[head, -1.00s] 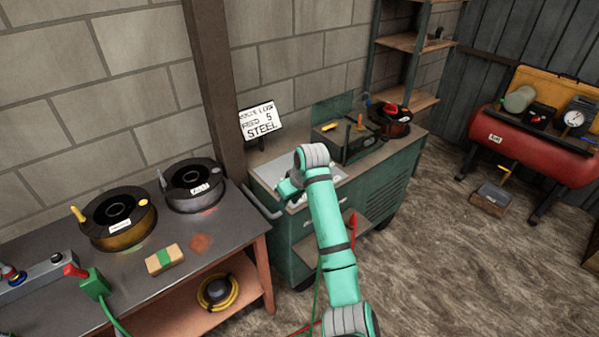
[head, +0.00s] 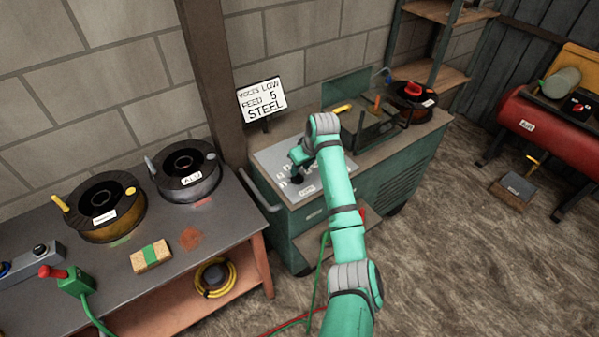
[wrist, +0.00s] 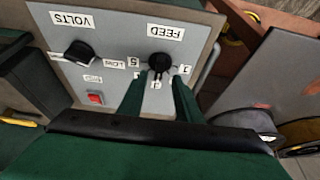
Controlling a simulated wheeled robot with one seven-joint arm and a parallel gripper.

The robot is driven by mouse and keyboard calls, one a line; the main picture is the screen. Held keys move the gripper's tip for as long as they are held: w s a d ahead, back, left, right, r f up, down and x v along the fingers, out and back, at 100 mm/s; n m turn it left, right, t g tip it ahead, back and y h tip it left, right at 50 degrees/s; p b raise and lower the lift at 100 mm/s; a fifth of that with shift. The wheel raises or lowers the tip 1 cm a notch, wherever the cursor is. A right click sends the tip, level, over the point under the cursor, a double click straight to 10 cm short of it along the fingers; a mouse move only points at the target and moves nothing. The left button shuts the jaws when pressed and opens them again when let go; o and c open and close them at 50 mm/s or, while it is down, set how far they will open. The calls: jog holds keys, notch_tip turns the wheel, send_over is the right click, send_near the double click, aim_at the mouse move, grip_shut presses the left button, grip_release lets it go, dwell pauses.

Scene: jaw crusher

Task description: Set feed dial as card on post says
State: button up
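The card on the post (head: 262,100) reads "VOLTS LOW, FEED 5, STEEL" in the head view. The grey control panel (head: 270,158) lies on top of the green cabinet, partly behind my arm. In the wrist view the black feed dial (wrist: 160,62) sits below the FEED label, with marks including 5 and 1 around it. Its exact setting is hard to read. My gripper (wrist: 163,78) is open, its two green fingers apart at the near edge of the feed dial. I cannot tell whether they touch it.
The black volts dial (wrist: 79,53) and a red switch (wrist: 95,98) are on the same panel. A dark box with tools (head: 368,130) stands right of the panel. Wire spools (head: 186,172) stand on the bench at left.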

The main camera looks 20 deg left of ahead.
aim_at(299, 175)
jog(key=shift+x, duration=2.5)
grip_shut()
